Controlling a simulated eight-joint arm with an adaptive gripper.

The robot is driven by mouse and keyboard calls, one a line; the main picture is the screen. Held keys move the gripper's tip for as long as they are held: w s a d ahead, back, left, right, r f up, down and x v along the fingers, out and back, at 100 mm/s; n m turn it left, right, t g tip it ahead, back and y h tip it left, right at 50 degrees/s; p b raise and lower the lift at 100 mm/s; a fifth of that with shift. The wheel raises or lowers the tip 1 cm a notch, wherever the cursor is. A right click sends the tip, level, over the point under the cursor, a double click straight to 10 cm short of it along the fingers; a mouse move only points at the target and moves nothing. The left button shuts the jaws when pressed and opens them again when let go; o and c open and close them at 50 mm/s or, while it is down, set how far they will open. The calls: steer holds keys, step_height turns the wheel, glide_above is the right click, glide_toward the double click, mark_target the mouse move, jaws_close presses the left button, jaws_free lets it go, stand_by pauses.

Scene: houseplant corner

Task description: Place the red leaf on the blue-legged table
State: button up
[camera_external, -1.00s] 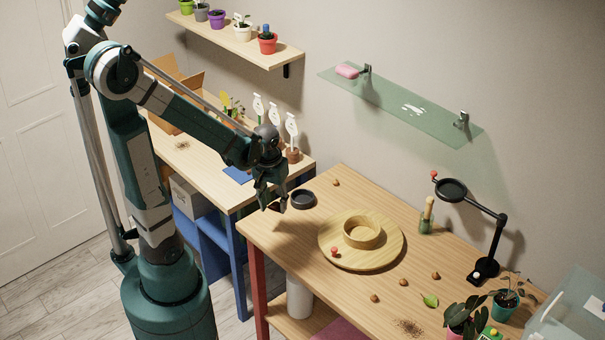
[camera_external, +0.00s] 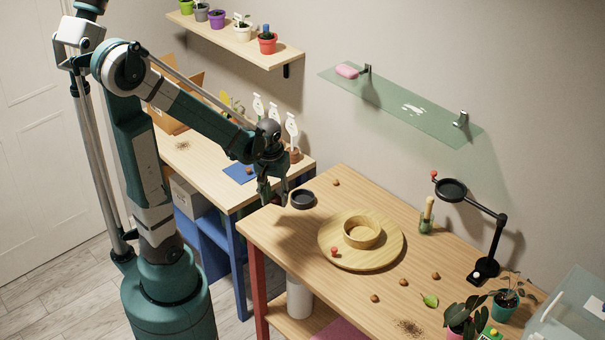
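The blue-legged table (camera_external: 205,150) has a pale wood top and stands at the left. My gripper (camera_external: 273,203) points down over the gap and near corner between this table and the red-legged table (camera_external: 375,195). Its two fingers look apart, with nothing clearly seen between them. I cannot make out the red leaf; it may be hidden by my gripper or too small to tell.
The other table holds a black dish (camera_external: 302,199), a round wooden board (camera_external: 390,256), a lamp (camera_external: 487,268) and plants.

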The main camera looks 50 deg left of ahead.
steer(key=w+a+n, duration=0.3)
steer(key=w+a, duration=0.3)
steer(key=a, duration=0.5)
steer(key=w+a+n, duration=0.2)
steer(key=w+a, duration=0.3)
steer(key=a, duration=0.7)
steer(key=w+a+n, duration=0.3)
steer(key=w+a, duration=0.3)
steer(key=a, duration=0.5)
steer(key=n+g, duration=0.2)
steer(key=n, duration=0.6)
glide_above(184, 147)
step_height(184, 147, down, 8)
steer(key=shift+w+d+y, duration=0.1)
steer(key=shift+y, duration=0.3)
steer(key=shift+f, duration=0.1)
steer(key=shift+f, duration=3.1)
steer(key=shift+f, duration=1.85)
